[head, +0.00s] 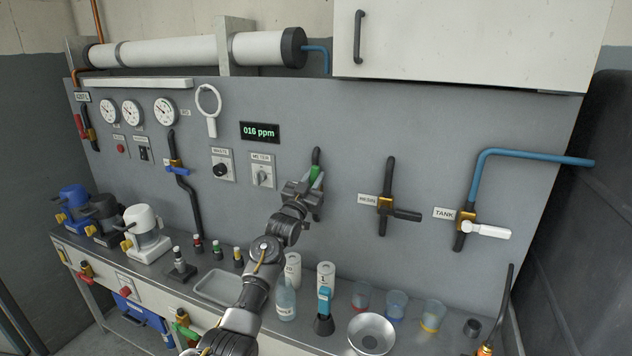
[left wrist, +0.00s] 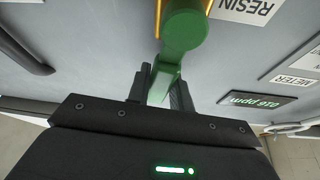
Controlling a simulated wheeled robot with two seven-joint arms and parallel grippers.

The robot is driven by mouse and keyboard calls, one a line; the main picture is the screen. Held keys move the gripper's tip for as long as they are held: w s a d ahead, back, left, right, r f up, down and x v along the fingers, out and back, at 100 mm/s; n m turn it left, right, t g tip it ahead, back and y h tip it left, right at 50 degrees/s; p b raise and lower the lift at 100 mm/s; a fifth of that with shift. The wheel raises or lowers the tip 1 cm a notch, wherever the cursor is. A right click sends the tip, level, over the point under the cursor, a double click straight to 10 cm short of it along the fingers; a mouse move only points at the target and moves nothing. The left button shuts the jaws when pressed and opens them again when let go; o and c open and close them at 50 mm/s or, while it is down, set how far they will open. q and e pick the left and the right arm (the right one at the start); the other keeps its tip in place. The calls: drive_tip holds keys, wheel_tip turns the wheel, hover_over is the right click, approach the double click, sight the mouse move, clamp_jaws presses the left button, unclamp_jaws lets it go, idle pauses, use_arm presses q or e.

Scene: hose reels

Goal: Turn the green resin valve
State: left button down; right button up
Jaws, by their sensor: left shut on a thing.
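The green resin valve handle (head: 316,175) is on the grey wall panel, right of the METER switch, partly covered by my gripper in the head view. In the left wrist view the green handle (left wrist: 181,38) fills the top middle, with a RESIN label (left wrist: 245,9) beside its mount. My left gripper (head: 308,187) reaches up to the panel. In the left wrist view its two black fingers (left wrist: 162,88) stand on either side of the handle's narrow end, shut on it. My right gripper is not in either view.
To the right are a black-handled valve (head: 406,214) and a white-handled TANK valve (head: 490,230). The ppm display (head: 260,132) and METER switch (head: 262,171) are to the left.

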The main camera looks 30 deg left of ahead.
use_arm(q)
drive_tip(key=shift+a+r+n+y, duration=0.2)
drive_tip(key=shift+a+n+y, duration=0.15)
drive_tip(key=shift+n, duration=0.3)
drive_tip(key=shift+a+r+n+y, duration=0.2)
drive_tip(key=shift+n+y, duration=0.25)
drive_tip(key=shift+n, duration=0.2)
drive_tip(key=shift+s, duration=0.1)
drive_tip(key=c, duration=1.7)
unclamp_jaws()
drive_tip(key=o, duration=0.5)
drive_tip(key=shift+f, duration=0.15)
drive_tip(key=shift+c, duration=0.2)
drive_tip(key=shift+f, duration=0.1)
drive_tip(key=shift+f, duration=0.15)
drive_tip(key=a+b+v, duration=0.1)
drive_tip(key=b+v, duration=0.2)
drive_tip(key=v, duration=0.7)
drive_tip(key=shift+s+d, duration=0.25)
drive_tip(key=shift+d, duration=0.2)
